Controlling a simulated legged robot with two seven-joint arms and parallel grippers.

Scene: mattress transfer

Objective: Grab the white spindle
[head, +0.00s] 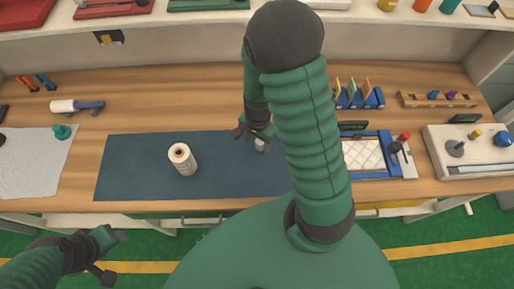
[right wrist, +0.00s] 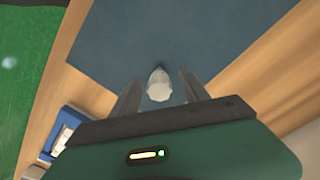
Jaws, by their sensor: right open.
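A small pale white piece, which looks like the white spindle (head: 261,145), is on the dark blue mat (head: 135,165) at my right gripper (head: 252,138). In the right wrist view the white spindle (right wrist: 159,86) shows between the two spread fingers of my right gripper (right wrist: 158,92), with a gap on each side. Its lower part is hidden by the gripper body. My left gripper (head: 108,256) is open and empty at the lower left, off the table's front edge.
A larger white roll (head: 184,160) stands upright on the mat to the left. A blue tray with a white quilted pad (head: 365,157) is right of my right arm. A grey sheet (head: 35,160) lies at the left. Wooden table (head: 200,95) behind the mat is clear.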

